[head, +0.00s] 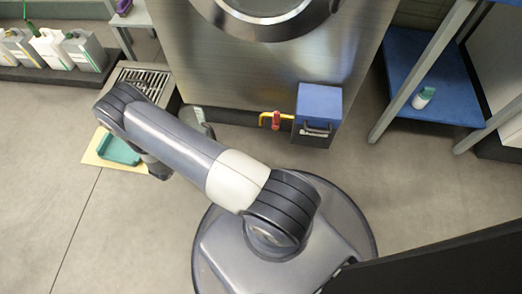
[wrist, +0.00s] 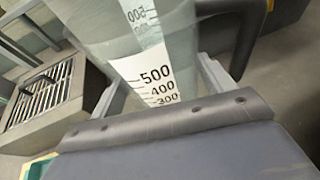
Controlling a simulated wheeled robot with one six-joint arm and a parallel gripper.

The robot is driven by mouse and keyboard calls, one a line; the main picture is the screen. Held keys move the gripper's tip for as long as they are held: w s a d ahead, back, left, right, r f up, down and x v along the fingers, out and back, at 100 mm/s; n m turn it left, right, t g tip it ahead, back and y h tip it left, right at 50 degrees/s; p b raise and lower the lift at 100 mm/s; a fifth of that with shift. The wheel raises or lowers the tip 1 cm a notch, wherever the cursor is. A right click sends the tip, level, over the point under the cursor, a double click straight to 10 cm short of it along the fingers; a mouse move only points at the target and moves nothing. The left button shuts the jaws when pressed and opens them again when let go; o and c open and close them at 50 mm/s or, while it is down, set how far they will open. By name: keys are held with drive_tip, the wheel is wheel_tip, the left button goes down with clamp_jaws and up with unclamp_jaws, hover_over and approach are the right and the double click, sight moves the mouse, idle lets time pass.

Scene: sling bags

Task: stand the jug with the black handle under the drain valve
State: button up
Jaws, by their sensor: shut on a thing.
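The clear jug (wrist: 190,55) has a black number scale on a white strip and a black handle (wrist: 245,35) on its right side in the wrist view. My gripper (wrist: 165,90) is shut on the jug, one finger on each side of its body. In the head view, part of the jug (head: 193,115) shows beyond my arm, which hides my gripper. The drain valve (head: 272,120), a yellow pipe with a red part, sticks out low on the steel machine, right of the jug. The jug's base is hidden.
A teal tray (head: 118,150) lies on a yellow mat (head: 92,158) at left. A blue-topped box (head: 319,105) stands right of the valve. White canisters (head: 83,50) line the back left. The floor below the valve is clear.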

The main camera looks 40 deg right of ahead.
drive_tip(key=s+d+f+m+g, duration=0.1)
drive_tip(key=s+f, duration=0.3)
drive_tip(key=f, duration=0.1)
drive_tip(key=s+d+f+m+g+h, duration=0.1)
drive_tip(key=s+f+m+g, duration=0.1)
drive_tip(key=s+f, duration=0.3)
drive_tip(key=s+d+f+m+g, duration=0.1)
drive_tip(key=s+f+g, duration=0.1)
drive_tip(key=s+f, duration=0.2)
drive_tip(key=shift+s+d+f+h+b, duration=0.1)
drive_tip(key=shift+s+f+h+b, duration=0.1)
drive_tip(key=shift+f, duration=0.4)
drive_tip(key=shift+s+d+f+h+b, duration=0.1)
drive_tip(key=shift+s+f+b, duration=0.1)
drive_tip(key=shift+f, duration=0.4)
drive_tip(key=shift+s+d+f, duration=0.15)
drive_tip(key=shift+d, duration=0.1)
drive_tip(key=d+b, duration=0.1)
drive_tip(key=d, duration=0.4)
drive_tip(key=w+d+b, duration=0.1)
drive_tip(key=d, duration=0.5)
drive_tip(key=w+d+b, duration=0.1)
drive_tip(key=d, duration=0.5)
drive_tip(key=shift+d, duration=0.15)
drive_tip(key=shift+f+b, duration=1.2)
drive_tip(key=shift+f, duration=0.6)
drive_tip(key=o, duration=1)
drive_tip(key=shift+f, duration=0.1)
drive_tip(key=shift+o, duration=0.2)
